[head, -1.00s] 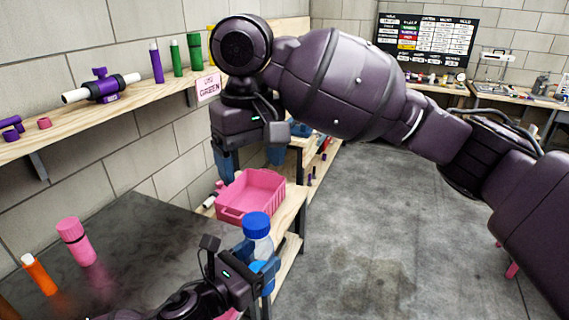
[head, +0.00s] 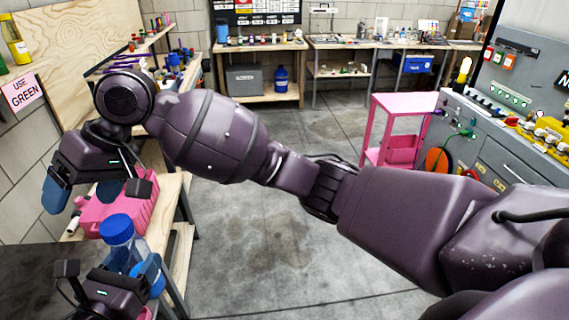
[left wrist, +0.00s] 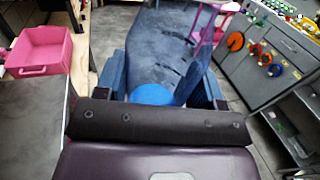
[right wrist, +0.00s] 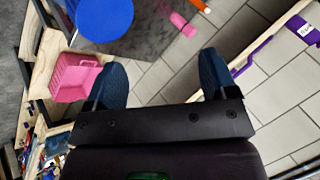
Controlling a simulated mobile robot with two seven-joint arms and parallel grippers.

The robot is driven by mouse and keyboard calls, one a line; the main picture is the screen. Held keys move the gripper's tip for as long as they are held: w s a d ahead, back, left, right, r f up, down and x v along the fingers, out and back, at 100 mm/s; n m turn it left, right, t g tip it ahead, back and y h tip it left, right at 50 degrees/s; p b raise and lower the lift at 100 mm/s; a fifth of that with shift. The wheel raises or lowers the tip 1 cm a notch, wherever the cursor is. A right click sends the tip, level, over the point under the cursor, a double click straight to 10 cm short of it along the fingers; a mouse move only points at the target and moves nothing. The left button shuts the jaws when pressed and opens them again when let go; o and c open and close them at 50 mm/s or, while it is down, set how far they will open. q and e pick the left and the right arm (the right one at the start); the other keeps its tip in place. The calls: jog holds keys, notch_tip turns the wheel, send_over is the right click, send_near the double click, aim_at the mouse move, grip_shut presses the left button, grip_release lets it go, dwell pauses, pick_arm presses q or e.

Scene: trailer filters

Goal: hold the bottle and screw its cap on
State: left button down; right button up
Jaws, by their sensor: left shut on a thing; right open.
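The bottle (head: 120,259) is clear with a blue cap (head: 116,229) on its top. It stands upright in my left gripper (head: 138,276), whose blue fingers close around its body. The clear bottle body also shows between the fingers in the left wrist view (left wrist: 165,45). My right gripper (head: 84,203) is open and empty, up and to the left of the cap in the head view. In the right wrist view the cap (right wrist: 104,18) is a round blue disc beyond the fingers, near the top edge. I cannot tell how tightly the cap sits.
A pink bin (head: 140,203) stands on a wooden bench behind the bottle. A dark tabletop (head: 25,262) lies at lower left. A pink "USE GREEN" sign (head: 24,92) hangs on the shelf edge.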

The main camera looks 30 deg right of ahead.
jog(key=w+d+f+m+t+y, duration=0.3)
jog(key=d+f+m+t, duration=0.6)
jog(key=d+f, duration=1)
jog(key=s+d+f+n+t+h, duration=0.1)
jog(key=s+d+f+h, duration=0.4)
jog(key=s+d+f, duration=0.3)
jog(key=s+d+f+n+t+h, duration=0.2)
jog(key=s+d+f+h, duration=0.4)
jog(key=s+f, duration=0.6)
jog(key=shift+s+d, duration=1.15)
jog(key=shift+s, duration=0.1)
